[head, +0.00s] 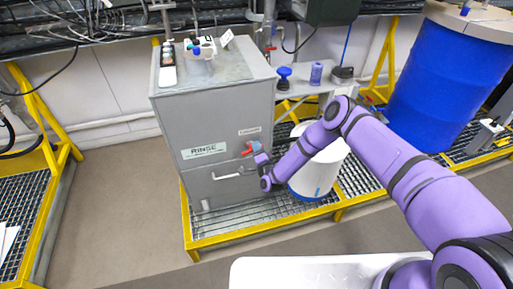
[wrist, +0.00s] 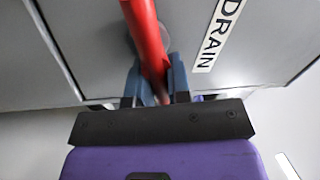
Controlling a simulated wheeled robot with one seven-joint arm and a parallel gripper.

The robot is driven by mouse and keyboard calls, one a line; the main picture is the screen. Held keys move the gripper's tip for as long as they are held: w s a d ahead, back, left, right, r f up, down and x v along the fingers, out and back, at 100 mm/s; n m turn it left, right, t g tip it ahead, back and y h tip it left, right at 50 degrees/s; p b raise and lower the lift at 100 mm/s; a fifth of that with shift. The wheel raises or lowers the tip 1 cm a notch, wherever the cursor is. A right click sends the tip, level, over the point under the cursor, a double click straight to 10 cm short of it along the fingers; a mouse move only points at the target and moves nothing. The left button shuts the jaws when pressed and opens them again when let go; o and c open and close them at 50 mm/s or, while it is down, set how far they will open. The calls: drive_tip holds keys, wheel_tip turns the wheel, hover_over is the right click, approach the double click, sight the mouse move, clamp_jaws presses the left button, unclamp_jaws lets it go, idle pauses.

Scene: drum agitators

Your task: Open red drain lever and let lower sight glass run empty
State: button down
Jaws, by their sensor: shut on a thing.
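The red drain lever (wrist: 148,35) runs down between the blue-grey fingers of my gripper (wrist: 157,85) in the wrist view. My gripper is shut on it. A white DRAIN label (wrist: 218,35) is on the grey panel to the right of the lever. In the head view the lever (head: 248,149) shows as a small red piece on the front of the grey RINSE cabinet (head: 215,120), with my gripper (head: 257,158) at it. I cannot make out the lower sight glass or any liquid level.
A white drum with a blue base (head: 320,170) stands right of the cabinet, behind my forearm. A horizontal handle (head: 228,176) is on the cabinet front below the lever. A large blue drum (head: 445,80) stands at the right. Yellow-edged grating (head: 245,220) lies underneath. The floor at front left is clear.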

drive_tip(key=shift+d+f+m+h, duration=0.1)
drive_tip(key=shift+f+m+h, duration=0.2)
drive_tip(key=shift+m, duration=0.75)
drive_tip(key=shift+f+m+h, duration=0.1)
drive_tip(key=shift+m+h, duration=0.3)
drive_tip(key=shift+m, duration=0.65)
drive_tip(key=c, duration=1.1)
unclamp_jaws()
drive_tip(key=v, duration=1.1)
drive_tip(key=shift+f, duration=0.2)
